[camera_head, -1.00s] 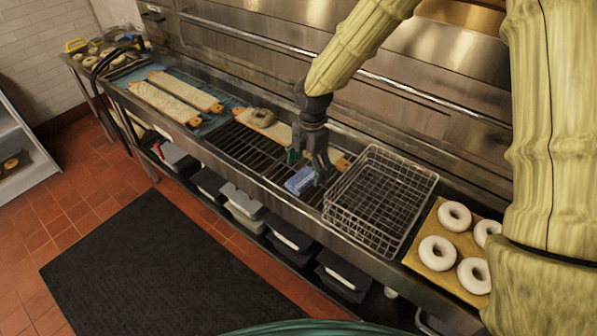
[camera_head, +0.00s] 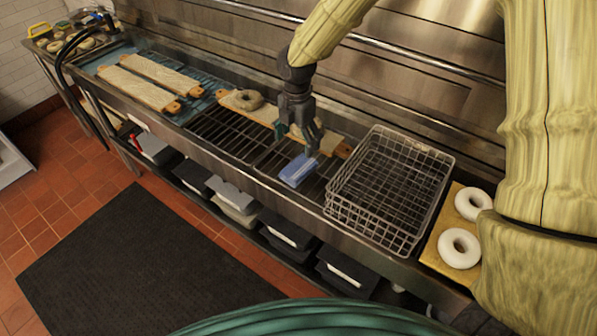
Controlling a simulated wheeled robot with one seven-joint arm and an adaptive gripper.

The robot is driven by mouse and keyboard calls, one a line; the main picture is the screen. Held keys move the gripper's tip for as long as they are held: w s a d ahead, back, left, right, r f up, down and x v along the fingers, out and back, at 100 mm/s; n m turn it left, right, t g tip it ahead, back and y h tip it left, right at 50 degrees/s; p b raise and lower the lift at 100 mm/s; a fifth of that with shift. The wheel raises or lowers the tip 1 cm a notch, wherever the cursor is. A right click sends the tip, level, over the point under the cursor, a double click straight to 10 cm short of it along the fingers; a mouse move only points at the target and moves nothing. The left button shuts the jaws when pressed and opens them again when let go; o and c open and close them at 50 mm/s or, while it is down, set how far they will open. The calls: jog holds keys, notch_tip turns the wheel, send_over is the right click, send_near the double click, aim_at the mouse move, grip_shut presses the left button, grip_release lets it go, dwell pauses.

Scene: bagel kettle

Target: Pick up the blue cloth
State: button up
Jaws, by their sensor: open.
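The blue cloth (camera_head: 296,171) is a small folded-looking block on the dark wire rack of the steel counter, just left of the wire basket. My gripper (camera_head: 303,144) is open and points down above and behind the cloth. One finger overlaps the cloth's upper right edge in the picture; I cannot tell whether it touches.
A wire basket (camera_head: 390,185) stands right of the cloth. A wooden board (camera_head: 282,122) with a bagel (camera_head: 241,99) lies behind the gripper. A tray (camera_head: 438,250) with white bagels is at right. Dark rack (camera_head: 222,129) to the left is bare.

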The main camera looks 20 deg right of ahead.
jog(key=p, duration=0.2)
send_over(299, 166)
jog(key=shift+w+a+f, duration=0.1)
jog(key=shift+a+f, duration=0.05)
jog(key=shift+f, duration=1.25)
jog(key=shift+w+a+f, duration=0.1)
jog(key=shift+a+f, duration=0.05)
jog(key=shift+f, duration=1.2)
jog(key=shift+s+d+f+p, duration=0.2)
jog(key=shift+f+p, duration=0.25)
jog(key=shift+f, duration=0.35)
jog(key=shift+d+f+p, duration=0.1)
jog(key=shift+f+p, duration=0.65)
jog(key=shift+f, duration=1.15)
jog(key=c, duration=1.1)
